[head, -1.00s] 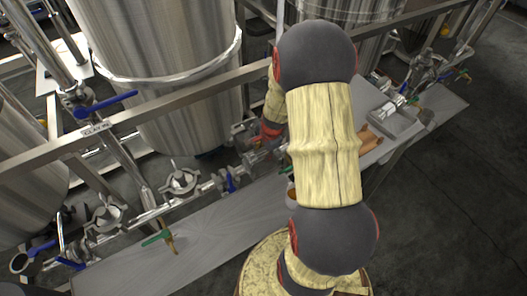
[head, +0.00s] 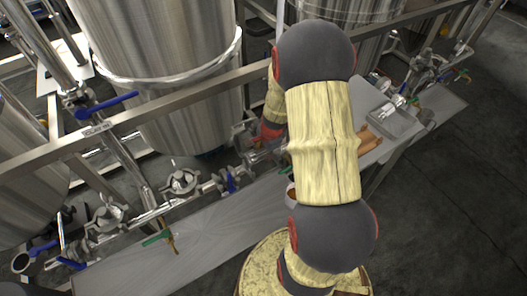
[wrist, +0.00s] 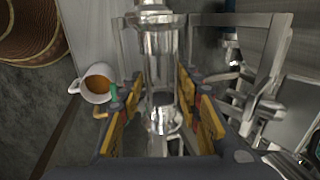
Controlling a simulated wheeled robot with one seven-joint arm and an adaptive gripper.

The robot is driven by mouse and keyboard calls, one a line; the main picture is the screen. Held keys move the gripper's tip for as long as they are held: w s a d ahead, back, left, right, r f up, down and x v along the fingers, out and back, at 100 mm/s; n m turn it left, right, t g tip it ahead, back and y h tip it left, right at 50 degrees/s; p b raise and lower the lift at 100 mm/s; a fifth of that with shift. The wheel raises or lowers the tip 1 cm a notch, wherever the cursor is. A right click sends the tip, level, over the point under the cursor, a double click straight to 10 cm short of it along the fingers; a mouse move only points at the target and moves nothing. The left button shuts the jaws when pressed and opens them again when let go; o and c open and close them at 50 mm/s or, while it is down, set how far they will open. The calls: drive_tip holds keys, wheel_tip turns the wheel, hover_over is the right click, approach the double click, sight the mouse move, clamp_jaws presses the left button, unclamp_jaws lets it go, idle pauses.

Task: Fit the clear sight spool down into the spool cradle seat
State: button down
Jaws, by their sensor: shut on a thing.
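The clear sight spool (wrist: 161,75) stands between the fingers of my gripper (wrist: 160,110) in the wrist view. It is a see-through cylinder with shiny metal ends, and the yellow-and-black fingers are shut on it from both sides. A metal frame that looks like the spool cradle (wrist: 128,42) shows around and behind the spool. I cannot tell whether the spool's lower end touches the seat, as the spool and fingers hide it. In the head view my own arm covers most of the gripper and the spool.
A white cup of amber liquid (wrist: 97,84) stands left of the gripper. Steel pipes and valves (head: 180,182) run behind the bench (head: 130,262). A grey tray (head: 396,122) lies at the right. Large steel tanks (head: 160,70) stand behind a rail. The bench's left part is mostly clear.

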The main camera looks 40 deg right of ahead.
sight(263, 157)
drive_tip(key=shift+f+b, duration=1.6)
drive_tip(key=shift+f, duration=0.5)
drive_tip(key=c, duration=1.2)
unclamp_jaws()
drive_tip(key=shift+o, duration=0.2)
drive_tip(key=v, duration=1.2)
